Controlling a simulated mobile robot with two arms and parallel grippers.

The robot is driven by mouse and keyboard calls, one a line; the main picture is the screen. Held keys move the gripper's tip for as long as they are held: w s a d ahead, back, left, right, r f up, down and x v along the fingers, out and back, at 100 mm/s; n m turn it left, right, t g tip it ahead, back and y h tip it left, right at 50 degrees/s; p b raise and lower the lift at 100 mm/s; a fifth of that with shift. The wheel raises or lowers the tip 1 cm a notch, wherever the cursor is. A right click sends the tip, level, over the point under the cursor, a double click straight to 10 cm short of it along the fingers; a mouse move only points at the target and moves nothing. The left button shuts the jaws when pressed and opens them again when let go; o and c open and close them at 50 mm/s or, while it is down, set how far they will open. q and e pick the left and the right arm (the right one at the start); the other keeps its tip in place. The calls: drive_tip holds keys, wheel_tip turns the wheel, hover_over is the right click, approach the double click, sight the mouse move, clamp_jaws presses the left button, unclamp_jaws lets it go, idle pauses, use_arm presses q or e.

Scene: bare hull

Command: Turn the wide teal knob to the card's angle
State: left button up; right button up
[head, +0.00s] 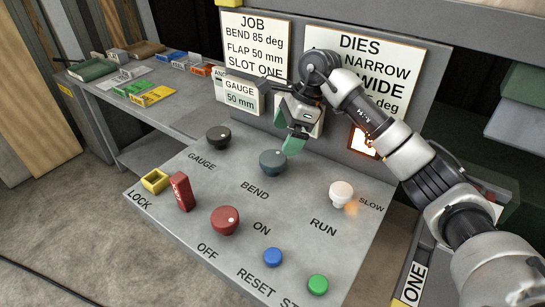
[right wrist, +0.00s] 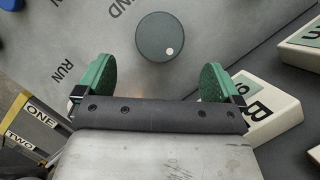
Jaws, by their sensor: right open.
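The wide teal knob (head: 272,162) sits above the BEND label on the sloped grey panel (head: 330,262). In the right wrist view the teal knob (right wrist: 155,34) shows a white dot near its lower right edge. The JOB card (head: 253,45) reads BEND 85 deg, FLAP 50 mm, SLOT ONE. My right gripper (head: 293,144) is above and just beyond the knob, with green fingers. In the right wrist view the gripper (right wrist: 158,82) is open and empty, the knob ahead of the gap and apart from both fingers. My left gripper is not in view.
A dark GAUGE knob (head: 218,137), red knob (head: 225,220), white RUN knob (head: 341,193), red LOCK piece (head: 182,191), blue button (head: 273,257) and green button (head: 318,284) stand around it. The GAUGE block (head: 239,97) and DIES card (head: 375,60) are behind; my arm partly covers the card.

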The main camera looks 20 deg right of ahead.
sight(274, 157)
drive_tip(key=shift+w+a+f, duration=0.1)
drive_tip(key=shift+w+f, duration=0.05)
drive_tip(key=shift+f, duration=0.2)
drive_tip(key=shift+a+f+p, duration=0.2)
drive_tip(key=shift+f+p, duration=0.1)
drive_tip(key=shift+f, duration=0.05)
drive_tip(key=p+x, duration=0.1)
drive_tip(key=x, duration=0.3)
drive_tip(key=shift+s+a+f, duration=0.2)
drive_tip(key=shift+f, duration=0.15)
drive_tip(key=shift+w+a+f+p, duration=0.1)
drive_tip(key=shift+a+f+p, duration=0.1)
drive_tip(key=shift+f+p, duration=0.3)
drive_tip(key=shift+f, duration=0.1)
